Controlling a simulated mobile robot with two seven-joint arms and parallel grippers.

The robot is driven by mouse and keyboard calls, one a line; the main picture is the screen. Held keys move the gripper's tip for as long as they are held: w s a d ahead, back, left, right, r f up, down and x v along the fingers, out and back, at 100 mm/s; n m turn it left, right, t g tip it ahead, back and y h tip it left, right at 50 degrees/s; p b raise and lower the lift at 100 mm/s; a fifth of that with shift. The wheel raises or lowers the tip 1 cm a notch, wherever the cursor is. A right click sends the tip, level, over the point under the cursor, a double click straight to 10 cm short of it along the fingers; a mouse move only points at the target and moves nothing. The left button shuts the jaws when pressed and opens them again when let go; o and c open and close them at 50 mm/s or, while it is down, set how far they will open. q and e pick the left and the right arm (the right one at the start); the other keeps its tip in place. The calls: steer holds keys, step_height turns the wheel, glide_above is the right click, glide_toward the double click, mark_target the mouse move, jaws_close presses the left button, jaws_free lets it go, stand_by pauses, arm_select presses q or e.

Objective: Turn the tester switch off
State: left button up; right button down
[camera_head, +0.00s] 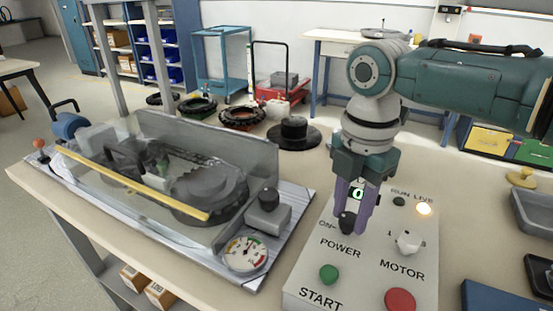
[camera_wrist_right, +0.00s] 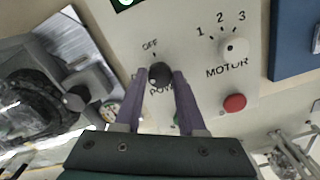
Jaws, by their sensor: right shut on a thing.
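The tester box (camera_head: 310,272) is a pale panel standing on the bench at the lower right of the head view. Its black POWER knob (camera_head: 346,223) shows between the purple fingertips of my right gripper (camera_head: 352,220). In the wrist view the knob (camera_wrist_right: 160,74) sits between the fingertips (camera_wrist_right: 160,78), with OFF printed just above it. The ON label is partly hidden by a finger there. I cannot tell clearly which way the knob points. My left gripper is out of view.
The MOTOR knob (camera_head: 408,241), green START button (camera_head: 329,273) and red button (camera_head: 400,299) are close by on the panel. A clear-covered ring track rig (camera_head: 270,152) with a gauge (camera_head: 246,253) stands to the left. Grey trays (camera_head: 535,212) lie at the right.

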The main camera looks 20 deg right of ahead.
steer(key=shift+r, duration=0.1)
steer(key=m+p, duration=0.2)
steer(key=m, duration=0.1)
steer(key=shift+r, duration=0.1)
steer(key=m+p, duration=0.2)
steer(key=m, duration=0.2)
steer(key=shift+m, duration=0.3)
steer(key=m+p, duration=0.1)
steer(key=m, duration=0.4)
steer(key=shift+m+p, duration=0.3)
steer(key=shift+p, duration=0.05)
steer(key=m, duration=0.4)
steer(key=shift+m+p, duration=0.3)
steer(key=shift+p, duration=0.1)
steer(key=c, duration=0.5)
jaws_free()
